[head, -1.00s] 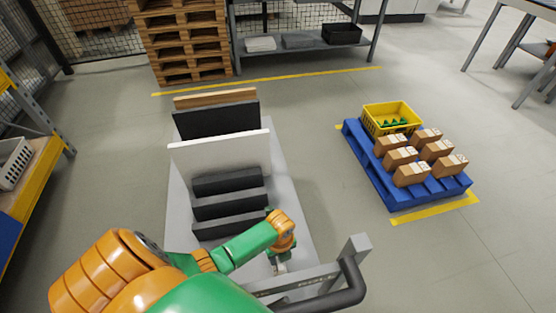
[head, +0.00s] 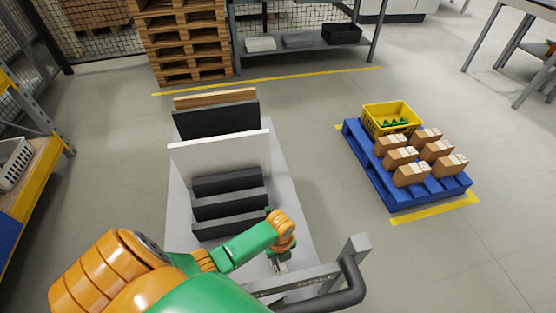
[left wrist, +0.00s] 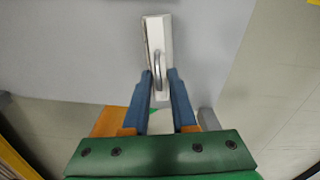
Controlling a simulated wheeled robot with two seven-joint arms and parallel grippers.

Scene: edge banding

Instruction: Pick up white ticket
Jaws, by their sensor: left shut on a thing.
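My left gripper (head: 280,266) is low over the right front part of the grey cart bed, beside the black foam holder. In the left wrist view its two blue fingers (left wrist: 160,80) are closed on the white ticket (left wrist: 153,32). The ticket is a narrow pale piece with a grey rounded loop between the fingertips; its far end sticks out beyond them. I cannot tell whether it still touches the bed. In the head view the ticket is too small and covered to make out clearly. My right gripper is not in view.
The grey cart (head: 290,195) carries a white panel (head: 222,152), a dark panel (head: 215,119) and black slotted blocks (head: 230,205). Its handle (head: 350,285) is close on the right. A blue pallet (head: 400,188) with cartons and a yellow crate (head: 391,118) stands farther right, across free floor.

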